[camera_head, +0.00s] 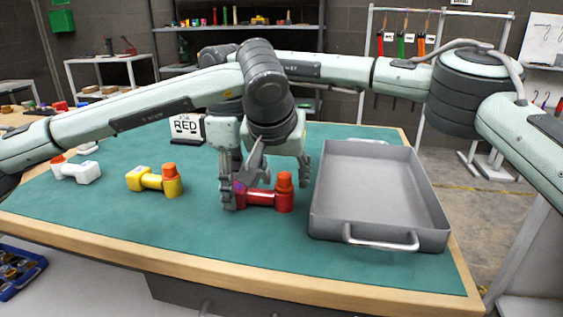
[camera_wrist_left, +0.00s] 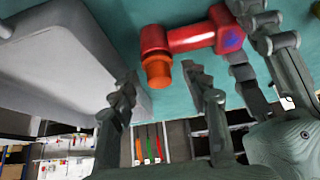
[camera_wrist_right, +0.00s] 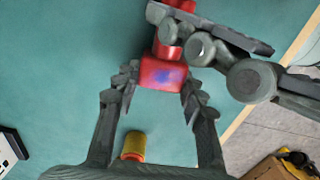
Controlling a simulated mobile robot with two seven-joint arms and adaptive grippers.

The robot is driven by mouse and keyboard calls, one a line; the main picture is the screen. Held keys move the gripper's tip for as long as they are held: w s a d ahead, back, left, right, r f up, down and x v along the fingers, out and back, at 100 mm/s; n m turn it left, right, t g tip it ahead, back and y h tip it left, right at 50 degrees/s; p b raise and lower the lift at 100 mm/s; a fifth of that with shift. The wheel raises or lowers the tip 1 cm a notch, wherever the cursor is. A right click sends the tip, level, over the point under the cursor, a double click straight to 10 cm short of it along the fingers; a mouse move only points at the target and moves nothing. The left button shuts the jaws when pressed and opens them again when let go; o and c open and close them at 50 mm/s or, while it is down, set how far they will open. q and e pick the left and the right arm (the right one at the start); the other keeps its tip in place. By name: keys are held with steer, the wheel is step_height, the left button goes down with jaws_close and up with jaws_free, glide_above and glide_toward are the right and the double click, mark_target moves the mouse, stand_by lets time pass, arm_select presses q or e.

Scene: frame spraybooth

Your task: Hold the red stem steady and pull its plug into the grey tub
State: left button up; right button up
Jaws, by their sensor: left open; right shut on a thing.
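The red stem (camera_head: 262,198) lies on the green table top, with its orange plug (camera_head: 285,180) standing up at its right end. My right gripper (camera_head: 234,196) is shut on the stem's left end; the blue-smudged red block (camera_wrist_right: 163,74) sits between its fingers in the right wrist view. My left gripper (camera_head: 283,165) is open above the right end, and in the left wrist view the orange plug (camera_wrist_left: 157,72) shows between its spread fingers, seemingly untouched. The grey tub (camera_head: 435,222) stands just right of the stem, its visible floor empty.
A yellow stem (camera_head: 147,181) and a white stem (camera_head: 82,171), each with an orange plug, lie to the left. A sign reading RED (camera_head: 187,127) stands behind. My arms cross above the table. The front-left table top is clear.

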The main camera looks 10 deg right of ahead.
arm_select(q)
steer(key=shift+w+f, duration=0.15)
steer(key=shift+f, duration=0.1)
steer(key=shift+c, duration=0.6)
jaws_close()
steer(key=shift+r, duration=0.45)
